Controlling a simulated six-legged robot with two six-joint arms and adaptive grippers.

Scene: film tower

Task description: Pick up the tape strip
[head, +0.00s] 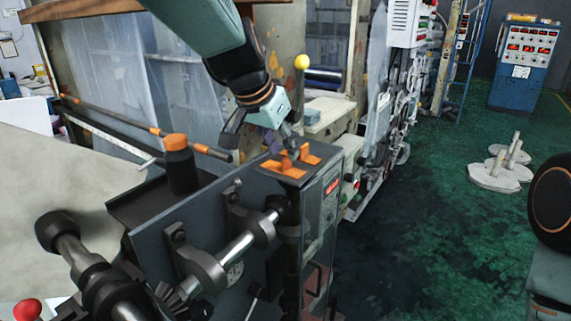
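My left gripper (262,139) reaches down from the top, over the corner of the grey machine cabinet. Its dark fingers are spread apart, so it looks open. Small orange pieces (287,167) lie and stand on the cabinet top, just below and right of the fingers. A small purple-blue piece (272,142) shows between the fingers, close to the orange pieces. I cannot tell for sure which of these is the tape strip, or whether a finger touches it. Part of my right arm shows at the right edge, but its gripper is out of view.
A black bottle with an orange cap (178,165) stands left of the gripper on a dark ledge (135,203). A yellow-knobbed lever (302,62) rises behind the gripper. Steel rollers and shafts (245,243) fill the front. Green floor (430,230) is open to the right.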

